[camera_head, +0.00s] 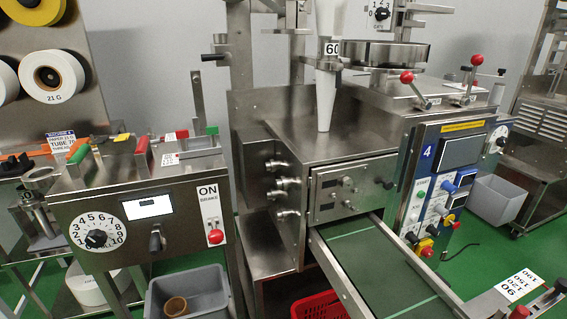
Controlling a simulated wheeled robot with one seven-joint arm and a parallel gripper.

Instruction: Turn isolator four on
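A blue control panel (424,172) marked with a white 4 stands on the right side of the middle machine. It carries a dark screen (461,151), a blue knob (449,188), and a green button (420,194). Lower down are black knobs and a red knob on a yellow plate (426,248). Another red knob (455,225) sticks out to its right. No part is readably labelled as an isolator, and I cannot tell which control it is or its setting. My gripper is not in view.
A steel machine (335,150) fills the middle, with a green conveyor (372,260) projecting toward me left of the panel. A grey bin (497,201) stands right of the panel. A dial box (130,225) with an ON/BRAKE lever is at left. Green floor shows at right.

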